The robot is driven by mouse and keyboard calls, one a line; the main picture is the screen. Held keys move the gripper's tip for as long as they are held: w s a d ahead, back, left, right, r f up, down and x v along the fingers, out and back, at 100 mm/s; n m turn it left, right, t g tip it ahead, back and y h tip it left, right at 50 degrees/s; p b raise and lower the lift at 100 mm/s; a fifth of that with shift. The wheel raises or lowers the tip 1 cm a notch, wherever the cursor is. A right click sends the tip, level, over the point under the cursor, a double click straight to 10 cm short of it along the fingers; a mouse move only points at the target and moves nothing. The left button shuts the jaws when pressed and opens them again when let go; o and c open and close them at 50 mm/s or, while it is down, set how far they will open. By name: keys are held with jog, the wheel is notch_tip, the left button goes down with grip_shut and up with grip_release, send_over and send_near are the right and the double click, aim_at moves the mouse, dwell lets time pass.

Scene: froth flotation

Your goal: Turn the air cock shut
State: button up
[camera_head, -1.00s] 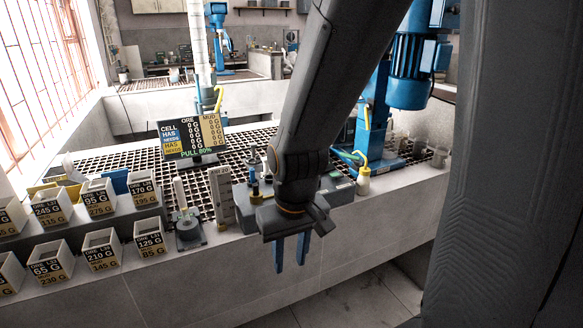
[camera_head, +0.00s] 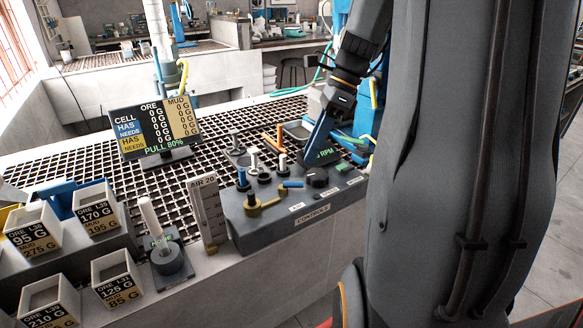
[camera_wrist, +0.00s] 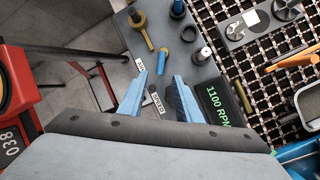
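The air cock (camera_head: 253,204) is a brass fitting at the left front of the grey control box (camera_head: 245,230), next to the AIR 20 gauge. Its brass lever points right, towards a blue grip (camera_head: 293,184). In the wrist view the cock (camera_wrist: 138,18) is at the top, its lever reaching down towards the blue grip (camera_wrist: 163,58), near the AIR label. My gripper (camera_wrist: 162,85) has its blue fingers apart, above the box near the SPEED label. The cock lies beyond the fingertips, apart from them. In the head view my gripper (camera_head: 318,138) is partly hidden.
A black knob (camera_head: 317,177) and several upright handles (camera_head: 265,170) stand on the box. The AIR 20 gauge (camera_head: 208,212) and a small stand (camera_head: 167,255) are left of it. Labelled ore cups (camera_head: 118,277) line the front left. A red object (camera_wrist: 18,115) is at the wrist view's left.

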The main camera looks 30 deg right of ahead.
jog(key=shift+p+x, duration=0.6)
jog(key=shift+x, duration=3.15)
jog(key=shift+d, duration=0.1)
grip_shut()
